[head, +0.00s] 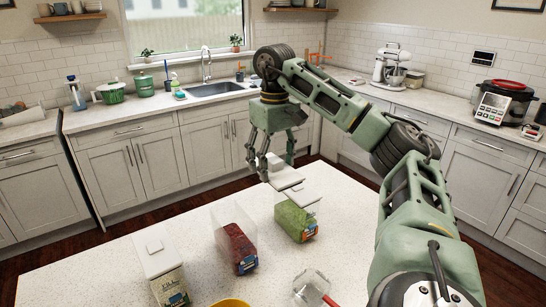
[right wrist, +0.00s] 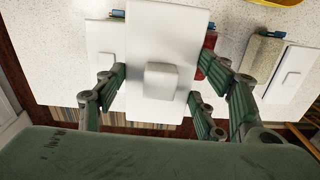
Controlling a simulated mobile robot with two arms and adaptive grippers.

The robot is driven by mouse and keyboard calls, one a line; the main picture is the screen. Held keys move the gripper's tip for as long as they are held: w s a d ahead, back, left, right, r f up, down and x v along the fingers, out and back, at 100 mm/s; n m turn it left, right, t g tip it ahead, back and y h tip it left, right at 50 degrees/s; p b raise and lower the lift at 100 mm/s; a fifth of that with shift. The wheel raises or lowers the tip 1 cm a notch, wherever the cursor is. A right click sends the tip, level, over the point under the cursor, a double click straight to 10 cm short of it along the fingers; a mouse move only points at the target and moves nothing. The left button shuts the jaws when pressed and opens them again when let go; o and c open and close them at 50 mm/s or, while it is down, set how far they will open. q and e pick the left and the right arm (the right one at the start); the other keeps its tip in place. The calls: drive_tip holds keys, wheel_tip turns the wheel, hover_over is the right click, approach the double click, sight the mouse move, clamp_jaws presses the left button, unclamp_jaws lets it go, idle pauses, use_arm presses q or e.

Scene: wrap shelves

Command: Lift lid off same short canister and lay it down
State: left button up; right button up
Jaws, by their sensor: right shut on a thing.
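My right gripper (head: 268,172) is above the far part of the island, shut on a flat white lid (head: 286,180). In the right wrist view the lid (right wrist: 160,40), with a square raised knob (right wrist: 161,81), sits between my fingers and fills the middle. In the head view the short canister with green contents (head: 297,220) stands just nearer than the lid. The lid is close to its far top edge; I cannot tell how high it is. My left gripper is not in view.
A canister with red contents (head: 234,247) and a white-lidded canister (head: 160,250) stand left of the green one. Nearer are a yellow bowl (head: 230,302) and a clear container with a red part (head: 312,288). The island (head: 90,285) is bare at its left.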

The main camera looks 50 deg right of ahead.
drive_tip(key=shift+r+p, duration=1.1)
drive_tip(key=shift+a+f, duration=0.1)
